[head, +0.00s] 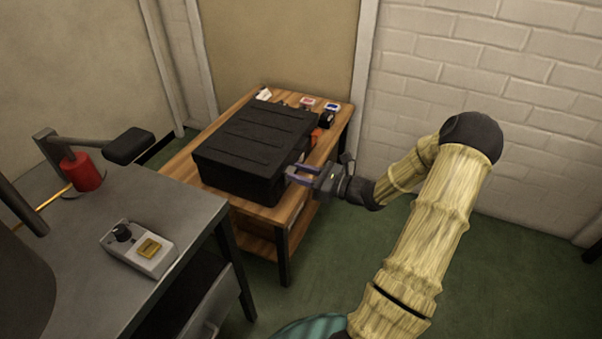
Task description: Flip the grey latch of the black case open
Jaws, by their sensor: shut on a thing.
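The black case (250,140) lies with its lid down on a wooden table against the wall. Its lid has raised ribs. My gripper (291,174) is at the case's right side, at the front right corner, with its fingers against that side. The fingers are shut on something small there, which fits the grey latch. The latch itself is hidden by the fingers or too small to make out.
At left, a grey bench (75,290) holds a control box (138,250) and a red cylinder (83,172). Green floor (345,255) is clear between.

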